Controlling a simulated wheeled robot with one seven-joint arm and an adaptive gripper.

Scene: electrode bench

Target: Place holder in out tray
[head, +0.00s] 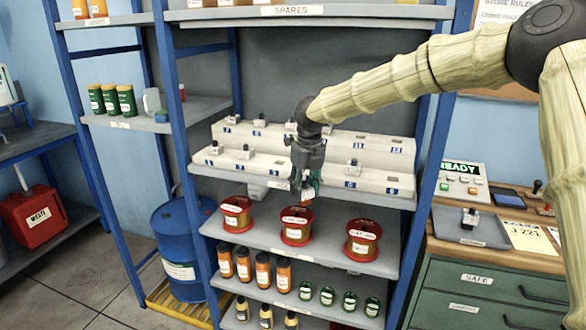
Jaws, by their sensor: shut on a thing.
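My gripper (306,186) points down in front of the lower step of the white stepped rack (270,168), above the middle red spool. Similar small grey-and-white holders stand on the rack, such as one at the lower left (246,153) and one right of my gripper (354,168). A flat grey tray (492,236) lies on the wooden bench at the right, with one holder (470,217) on it. Its label is too small to read.
Red spools (362,240) stand on the shelf below the rack. A blue shelf post (432,190) stands between the rack and the bench. A green READY panel (462,180), a dark device (507,197) and a yellow note (528,237) surround the tray.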

